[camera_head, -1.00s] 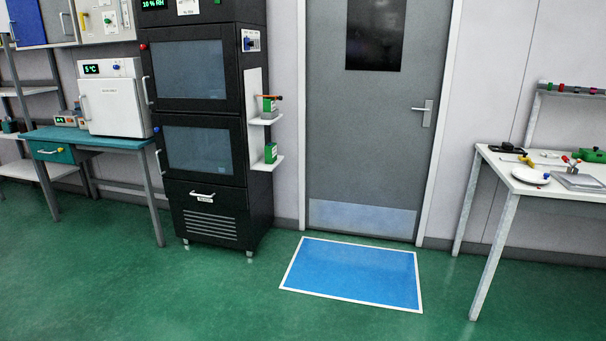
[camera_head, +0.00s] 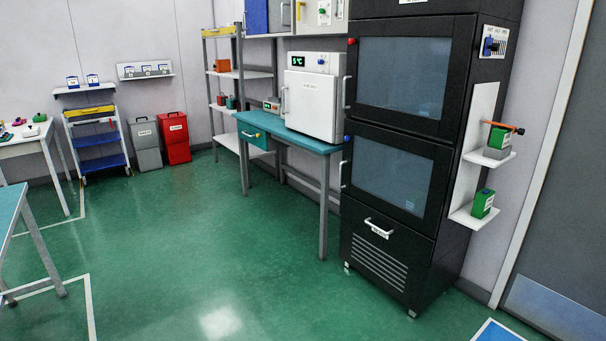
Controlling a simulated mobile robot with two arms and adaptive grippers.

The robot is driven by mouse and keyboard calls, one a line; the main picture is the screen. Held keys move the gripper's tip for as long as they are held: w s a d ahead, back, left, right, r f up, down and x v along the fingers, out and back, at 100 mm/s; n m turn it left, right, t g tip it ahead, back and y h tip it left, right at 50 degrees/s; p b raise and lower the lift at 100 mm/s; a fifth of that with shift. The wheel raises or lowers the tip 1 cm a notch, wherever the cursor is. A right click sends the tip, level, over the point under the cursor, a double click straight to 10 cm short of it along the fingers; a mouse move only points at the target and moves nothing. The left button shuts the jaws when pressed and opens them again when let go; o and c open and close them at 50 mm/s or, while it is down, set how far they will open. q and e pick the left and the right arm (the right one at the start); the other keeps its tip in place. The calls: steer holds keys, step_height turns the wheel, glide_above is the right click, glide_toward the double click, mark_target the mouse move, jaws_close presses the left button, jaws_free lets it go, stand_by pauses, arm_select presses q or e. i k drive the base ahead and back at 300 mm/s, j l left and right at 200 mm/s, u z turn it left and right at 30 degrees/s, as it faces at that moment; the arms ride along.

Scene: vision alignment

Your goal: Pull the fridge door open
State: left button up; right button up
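A small white fridge (camera_head: 314,98) with a green "5 °C" display stands on a teal-topped bench left of a tall black cabinet. Its front door is shut, and a vertical handle (camera_head: 284,100) sits at the door's left edge. A small blue knob shows on its top front. Neither of my grippers is in the head view.
The black cabinet (camera_head: 392,160) stands right of the teal bench (camera_head: 290,136), with small shelves on its side. Grey and red bins (camera_head: 174,138), a trolley (camera_head: 98,144) and white and teal tables stand at the left. The green floor (camera_head: 190,240) before the bench is open.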

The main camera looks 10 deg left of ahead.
mark_target(309, 104)
steer(key=i+j+u, duration=0.15)
steer(key=i+u, duration=0.2)
steer(key=i, duration=0.35)
steer(key=i+u, duration=0.35)
steer(key=i, duration=2.7)
steer(key=l+z, duration=0.05)
steer(key=l, duration=0.1)
